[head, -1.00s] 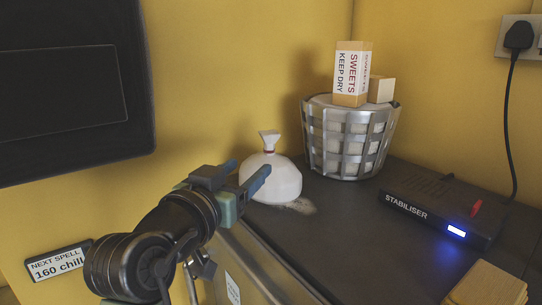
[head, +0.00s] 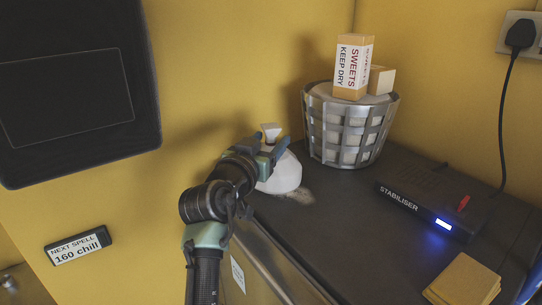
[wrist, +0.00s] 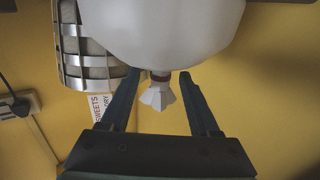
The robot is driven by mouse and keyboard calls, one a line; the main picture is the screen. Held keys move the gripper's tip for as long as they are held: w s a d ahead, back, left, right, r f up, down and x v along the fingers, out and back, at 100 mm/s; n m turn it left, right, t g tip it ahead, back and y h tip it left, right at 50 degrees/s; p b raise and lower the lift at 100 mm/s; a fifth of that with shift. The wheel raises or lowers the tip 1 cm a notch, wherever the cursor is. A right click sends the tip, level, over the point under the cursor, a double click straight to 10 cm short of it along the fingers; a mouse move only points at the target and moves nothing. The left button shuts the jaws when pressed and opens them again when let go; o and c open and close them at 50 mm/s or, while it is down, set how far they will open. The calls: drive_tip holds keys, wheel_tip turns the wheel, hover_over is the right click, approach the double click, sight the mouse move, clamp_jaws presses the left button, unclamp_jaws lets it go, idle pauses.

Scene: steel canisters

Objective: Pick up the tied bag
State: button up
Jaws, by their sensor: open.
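The tied bag (head: 286,178) is white and round with a gathered top and a dark red tie. It stands upright on the dark counter, partly hidden behind my gripper (head: 268,152) in the head view. In the wrist view, the bag's body (wrist: 165,30) fills the top middle and its flared white top (wrist: 157,97) points down the picture. My gripper (wrist: 160,76) is open, with one finger on each side of the tied neck. Gaps show between the neck and both fingers, so it looks untouched.
A metal basket (head: 312,120) with white contents stands right of the bag, with a sweets carton (head: 353,68) and a small box (head: 381,80) on top.

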drive_tip(key=shift+w+d+f, duration=0.1)
drive_tip(key=shift+w+d, duration=0.15)
drive_tip(key=shift+w, duration=0.35)
clamp_jaws()
idle(0.9)
drive_tip(key=shift+r, duration=0.2)
